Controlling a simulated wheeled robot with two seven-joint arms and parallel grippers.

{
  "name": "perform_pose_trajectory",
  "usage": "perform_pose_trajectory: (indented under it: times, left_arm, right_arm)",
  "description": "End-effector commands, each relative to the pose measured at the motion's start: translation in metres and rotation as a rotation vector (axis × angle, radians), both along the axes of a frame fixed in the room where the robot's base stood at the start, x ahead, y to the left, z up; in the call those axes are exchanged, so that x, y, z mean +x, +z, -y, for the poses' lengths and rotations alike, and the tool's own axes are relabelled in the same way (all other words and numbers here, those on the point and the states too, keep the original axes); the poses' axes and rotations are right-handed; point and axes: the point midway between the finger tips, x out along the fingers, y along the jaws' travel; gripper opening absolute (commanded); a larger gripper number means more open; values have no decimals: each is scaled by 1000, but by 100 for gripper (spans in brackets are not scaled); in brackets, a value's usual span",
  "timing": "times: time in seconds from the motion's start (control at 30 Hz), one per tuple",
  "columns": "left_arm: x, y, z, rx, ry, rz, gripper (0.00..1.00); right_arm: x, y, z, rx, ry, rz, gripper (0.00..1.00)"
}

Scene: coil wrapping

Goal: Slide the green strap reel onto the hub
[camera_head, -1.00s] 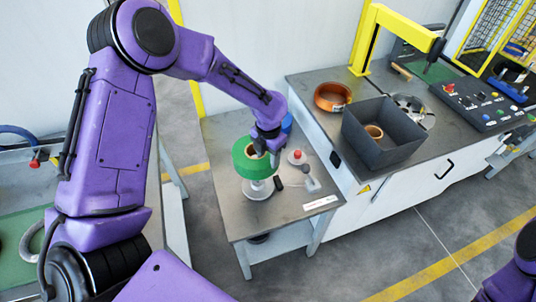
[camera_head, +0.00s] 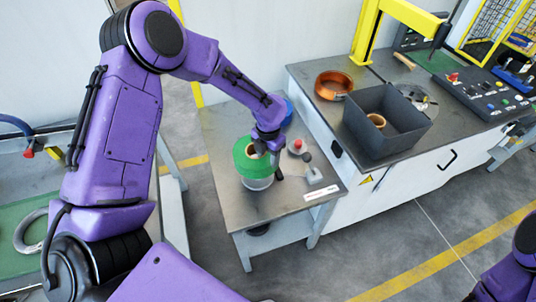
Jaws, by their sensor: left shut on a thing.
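The green strap reel (camera_head: 249,164) is in my left gripper (camera_head: 262,148), over the small metal table at the centre. The gripper is shut on the reel's upper right side, at its light-brown core. Directly below the reel is a pale round base (camera_head: 258,184), likely of the hub; its upper part is hidden by the reel. I cannot tell whether the reel is around the hub or just above it. My right gripper is not in view; only a bit of purple arm shows at the lower right.
Beside the reel are a red-topped button (camera_head: 297,146) and a small grey-knobbed device (camera_head: 312,172). A blue round thing (camera_head: 287,112) is partly behind my gripper. To the right, a bench holds a dark bin (camera_head: 402,148), a copper-coloured coil (camera_head: 333,83) and a control panel (camera_head: 484,98).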

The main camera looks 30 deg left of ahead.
Motion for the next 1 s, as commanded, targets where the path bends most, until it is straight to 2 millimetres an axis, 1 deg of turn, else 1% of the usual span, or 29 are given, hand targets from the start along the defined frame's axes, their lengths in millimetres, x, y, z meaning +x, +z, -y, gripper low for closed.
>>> perform_pose_trajectory:
  times: [0.27, 0.53, 1.0]
  left_arm:
    - [1, 2, 0, 0, -1, 3, 0]
    - [0, 3, 1, 0, 0, 2, 0]
    - [0, 2, 1, 1, -1, 2, 0]
  right_arm:
    - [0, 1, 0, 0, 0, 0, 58]
    - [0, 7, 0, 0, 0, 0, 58]
    - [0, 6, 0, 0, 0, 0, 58]
